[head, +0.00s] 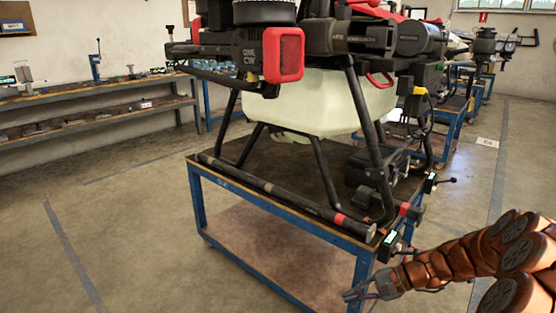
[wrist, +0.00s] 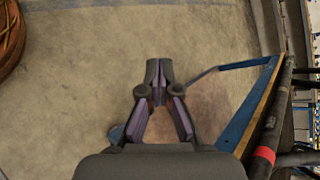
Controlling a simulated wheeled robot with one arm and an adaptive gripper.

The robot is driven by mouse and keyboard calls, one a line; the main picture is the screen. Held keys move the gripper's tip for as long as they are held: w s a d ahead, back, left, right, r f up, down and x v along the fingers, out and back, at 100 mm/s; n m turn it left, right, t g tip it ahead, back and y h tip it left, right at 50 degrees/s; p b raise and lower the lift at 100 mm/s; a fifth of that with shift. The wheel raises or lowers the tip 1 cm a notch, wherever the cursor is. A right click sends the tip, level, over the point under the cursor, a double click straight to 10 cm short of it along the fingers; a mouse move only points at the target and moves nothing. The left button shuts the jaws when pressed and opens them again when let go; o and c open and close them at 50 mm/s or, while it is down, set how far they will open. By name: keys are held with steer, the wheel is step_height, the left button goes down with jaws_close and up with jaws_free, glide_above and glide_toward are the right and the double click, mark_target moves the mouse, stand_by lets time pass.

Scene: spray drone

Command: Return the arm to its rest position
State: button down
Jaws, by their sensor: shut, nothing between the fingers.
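My arm, made of brown segmented links, reaches in from the lower right of the head view. My gripper (head: 352,296) is at its end, low beside the near right corner of the blue-framed table (head: 270,231). In the wrist view my gripper (wrist: 159,72) is shut with its fingertips together and nothing between them. Behind the fingers there is bare floor and, to the right, the table's blue edge (wrist: 236,130). I cannot tell whether the gripper touches the table leg.
A large spray drone (head: 320,103) with a pale tank stands on the table. Its black landing bar with a red band (head: 338,219) runs along the front edge. Workbenches (head: 90,97) line the left wall. The floor (head: 110,210) at left is clear.

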steer(key=s+a+r+n+g+h+p, duration=0.25)
steer(key=s+a+r+p, duration=0.2)
steer(key=s+r, duration=0.45)
steer(key=s+a+r+n+g+h+p, duration=0.2)
steer(key=s+a+r+n+p, duration=0.4)
steer(key=r, duration=0.5)
steer(key=s+d+r+h+p, duration=0.3)
steer(key=s+d+r+p, duration=0.1)
steer(key=s+r, duration=0.3)
steer(key=s+d+r+t+h+p, duration=0.1)
steer(key=s+d+r+h+p, duration=0.3)
steer(key=s, duration=0.7)
step_height(320, 180, up, 4)
steer(key=d+n+p, duration=0.1)
steer(key=p, duration=0.1)
steer(key=shift+s+f+p, duration=0.25)
steer(key=shift+s+p, duration=0.05)
steer(key=shift+p, duration=0.05)
